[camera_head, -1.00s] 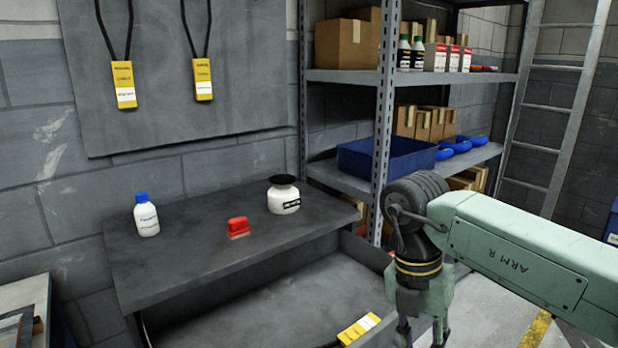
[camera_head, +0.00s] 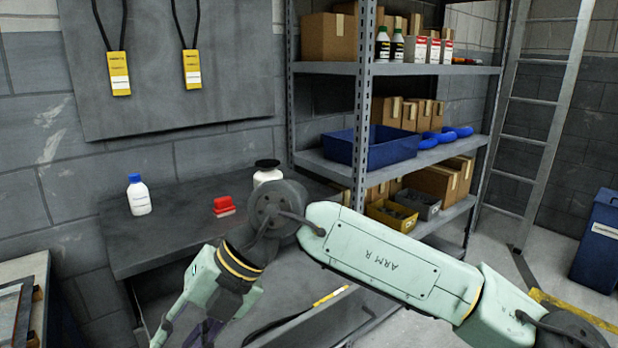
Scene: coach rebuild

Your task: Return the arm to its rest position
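My gripper (camera_head: 185,338) hangs down at the lower left, in front of the bench. Its fingertips are cut off by the bottom edge, so I cannot tell whether it is open or shut. I see nothing held in the part that shows.
On the bench stand a blue-capped bottle (camera_head: 139,197), a red block-like item (camera_head: 223,207) and a black-topped white jar (camera_head: 267,176), partly hidden by my arm. A yellow tag (camera_head: 331,296) lies lower down. Shelving (camera_head: 420,69), a ladder (camera_head: 540,104) and a blue bin (camera_head: 598,243) stand right.

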